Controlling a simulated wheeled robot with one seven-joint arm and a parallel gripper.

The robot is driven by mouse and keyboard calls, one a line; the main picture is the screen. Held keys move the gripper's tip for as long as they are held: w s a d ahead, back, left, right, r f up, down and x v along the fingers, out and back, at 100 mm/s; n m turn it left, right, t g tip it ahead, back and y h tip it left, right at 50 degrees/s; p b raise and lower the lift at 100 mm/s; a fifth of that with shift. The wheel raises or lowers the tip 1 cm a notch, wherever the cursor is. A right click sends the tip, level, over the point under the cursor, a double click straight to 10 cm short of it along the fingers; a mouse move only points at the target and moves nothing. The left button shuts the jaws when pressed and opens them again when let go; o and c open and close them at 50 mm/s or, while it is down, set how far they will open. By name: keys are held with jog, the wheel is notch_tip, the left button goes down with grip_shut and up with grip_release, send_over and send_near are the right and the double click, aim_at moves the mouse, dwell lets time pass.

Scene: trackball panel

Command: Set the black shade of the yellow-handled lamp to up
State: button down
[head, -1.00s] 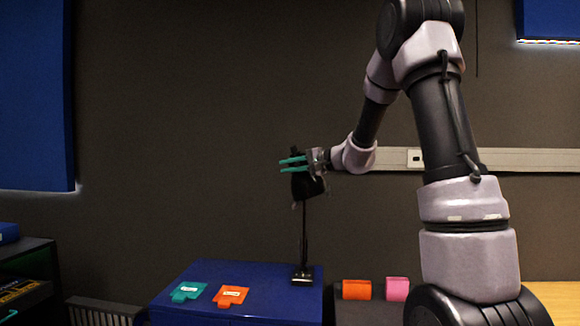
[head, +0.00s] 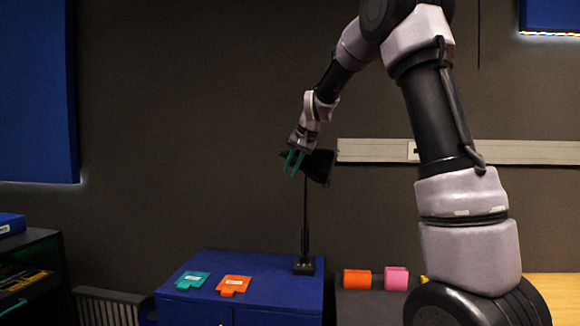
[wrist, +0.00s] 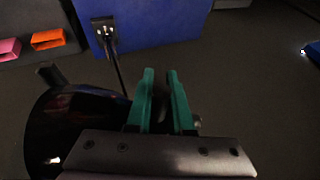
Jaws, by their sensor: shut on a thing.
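The lamp stands on the blue cabinet, with a dark base (head: 304,266) and a thin upright pole (head: 305,215). Its black shade (head: 320,165) is at the pole's top, tilted sideways with its wide end toward the right. In the wrist view the shade (wrist: 70,125) fills the lower left, beside the fingers. My gripper (head: 292,162) has green fingers pointing down at the shade's left side. In the wrist view the gripper (wrist: 161,75) is shut on a dark, narrow part of the lamp, mostly hidden between the fingers. I cannot make out a yellow handle.
The blue cabinet top (head: 260,262) also carries a teal tag (head: 191,280) and an orange tag (head: 233,286). An orange block (head: 357,279) and a pink block (head: 396,278) sit to the right. A pale rail (head: 500,152) runs along the wall. Space left of the lamp head is clear.

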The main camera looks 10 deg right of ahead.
aim_at(312, 170)
jog(key=d+n+g+h, duration=0.1)
jog(key=h, duration=0.4)
jog(key=s+d+f+n+g+h, duration=0.1)
jog(key=d+g+h, duration=0.1)
jog(key=h, duration=0.3)
jog(key=d+n+g+h, duration=0.1)
jog(key=h, duration=0.4)
jog(key=shift+s+d+f, duration=0.2)
jog(key=shift+s+f, duration=0.15)
jog(key=shift+f, duration=0.05)
jog(key=shift+s+d+r+n+g+h, duration=0.15)
jog(key=shift+d+n+h, duration=0.1)
jog(key=shift+h, duration=0.4)
jog(key=shift+w+d+r+n+g+h, duration=0.1)
jog(key=shift+d+r+n+h, duration=0.15)
jog(key=shift+h, duration=0.45)
jog(key=shift+s+d+r+n+g+h, duration=0.15)
jog(key=shift+n+h, duration=0.15)
jog(key=shift+h, duration=0.35)
jog(key=c, duration=0.8)
grip_release()
